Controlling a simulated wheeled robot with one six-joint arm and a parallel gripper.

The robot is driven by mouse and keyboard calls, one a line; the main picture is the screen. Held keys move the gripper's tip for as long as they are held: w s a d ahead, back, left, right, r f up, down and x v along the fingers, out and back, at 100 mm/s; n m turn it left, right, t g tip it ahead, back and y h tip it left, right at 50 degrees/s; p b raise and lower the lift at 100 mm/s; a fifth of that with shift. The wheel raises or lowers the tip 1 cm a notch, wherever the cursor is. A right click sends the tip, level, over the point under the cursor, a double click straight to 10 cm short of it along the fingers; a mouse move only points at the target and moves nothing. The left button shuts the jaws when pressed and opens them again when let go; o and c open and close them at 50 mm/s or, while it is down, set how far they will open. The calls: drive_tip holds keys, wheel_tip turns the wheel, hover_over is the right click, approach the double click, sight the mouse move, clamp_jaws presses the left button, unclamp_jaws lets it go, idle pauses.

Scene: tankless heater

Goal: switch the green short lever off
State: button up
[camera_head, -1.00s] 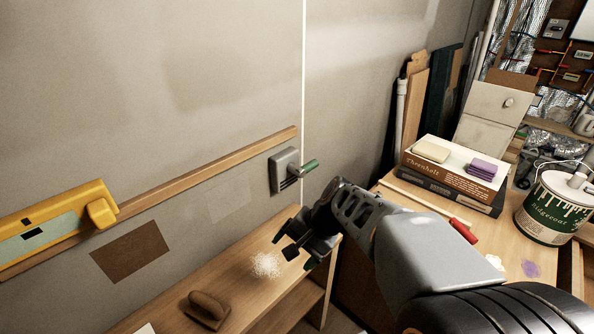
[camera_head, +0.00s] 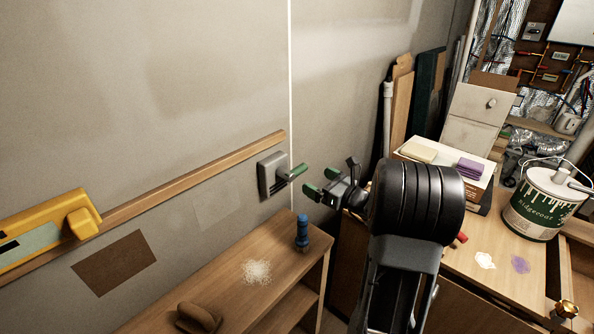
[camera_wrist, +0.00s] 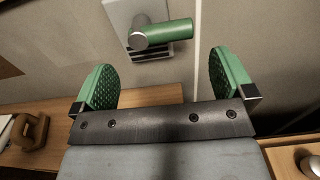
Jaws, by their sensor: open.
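The green short lever (camera_head: 295,172) sticks out to the right from a grey wall plate (camera_head: 266,178) beside the white seam of the wall. In the wrist view the lever (camera_wrist: 168,31) lies roughly horizontal, its grey round hub at the left end and its green grip pointing right. My gripper (camera_head: 323,183) is just right of the lever in the head view, apart from it. In the wrist view its two green-padded fingers (camera_wrist: 165,82) are spread wide and empty, with the lever beyond them and between their lines.
A wooden bench (camera_head: 225,275) runs below, bearing a blue-handled tool (camera_head: 302,232), white powder (camera_head: 257,272) and a brown block (camera_head: 198,317). A yellow level (camera_head: 45,235) and wooden rail (camera_head: 190,178) are on the wall. A paint can (camera_head: 542,205) stands at the right.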

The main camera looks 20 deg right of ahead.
sight(299, 171)
drive_tip(key=p+x, duration=0.1)
drive_tip(key=x, duration=0.8)
drive_tip(key=c, duration=0.9)
